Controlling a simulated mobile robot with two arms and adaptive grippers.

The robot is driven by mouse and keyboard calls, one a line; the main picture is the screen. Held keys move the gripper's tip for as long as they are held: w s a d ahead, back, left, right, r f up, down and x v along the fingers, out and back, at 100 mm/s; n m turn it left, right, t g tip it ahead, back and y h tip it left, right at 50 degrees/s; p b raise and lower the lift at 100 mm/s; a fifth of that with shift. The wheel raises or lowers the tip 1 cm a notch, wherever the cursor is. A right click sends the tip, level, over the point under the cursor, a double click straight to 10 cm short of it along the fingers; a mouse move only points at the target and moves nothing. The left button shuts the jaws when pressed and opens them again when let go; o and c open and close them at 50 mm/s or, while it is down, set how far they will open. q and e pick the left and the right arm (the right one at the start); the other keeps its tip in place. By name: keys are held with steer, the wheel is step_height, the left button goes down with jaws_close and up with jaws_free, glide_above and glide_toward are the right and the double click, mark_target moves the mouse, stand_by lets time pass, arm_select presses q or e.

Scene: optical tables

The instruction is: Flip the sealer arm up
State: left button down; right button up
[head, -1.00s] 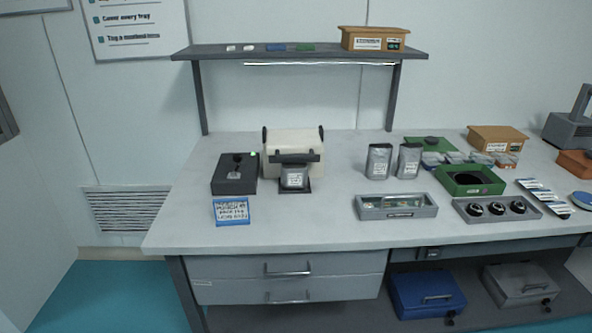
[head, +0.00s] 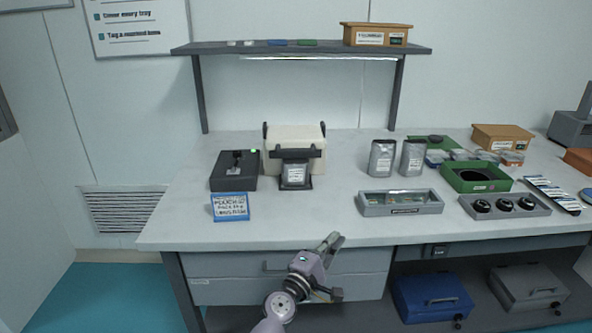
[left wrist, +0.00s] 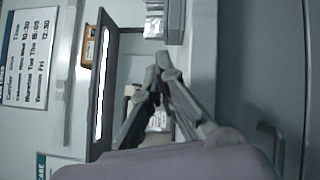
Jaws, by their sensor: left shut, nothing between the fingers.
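The sealer (head: 309,136) is a cream box with black side brackets, standing on the table left of centre. Its dark sealer arm (head: 296,153) lies level across the front, low over a silver pouch (head: 295,174) on the sealer's black base. My left gripper (head: 333,243) is at the table's front edge, in front of and below the sealer, clear of it. Its fingers are together and empty. In the left wrist view, turned sideways, the fingers (left wrist: 163,62) partly cover the sealer and a pouch. My right gripper is not in view.
A dark box with a lever (head: 222,180) stands left of the sealer, with a blue-edged card (head: 230,207) in front. Two pouches (head: 382,158), a grey tray (head: 401,210) and a green bin (head: 461,188) stand to the right. A shelf (head: 300,49) spans above. The front middle tabletop is clear.

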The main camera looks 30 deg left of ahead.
arm_select(q)
steer(key=w+a+r+n+t+y, duration=0.25)
steer(key=a+r+n+y, duration=0.3)
steer(key=r+n, duration=0.3)
steer(key=w+a+f+n+g+y, duration=0.1)
steer(key=a+n+y, duration=0.1)
steer(key=n, duration=0.2)
steer(key=w+a+f+n+g+y, duration=0.1)
steer(key=w+a+n+g+y, duration=0.1)
steer(key=n, duration=0.3)
steer(key=w+a+f+n+g+y, duration=0.1)
steer(key=a+f+n+g+y, duration=0.1)
steer(key=a+n, duration=0.2)
steer(key=shift+w+n, duration=0.35)
steer(key=shift+w+a+f+n+g, duration=0.15)
steer(key=shift+f+n+g, duration=0.15)
steer(key=shift+n+g, duration=0.15)
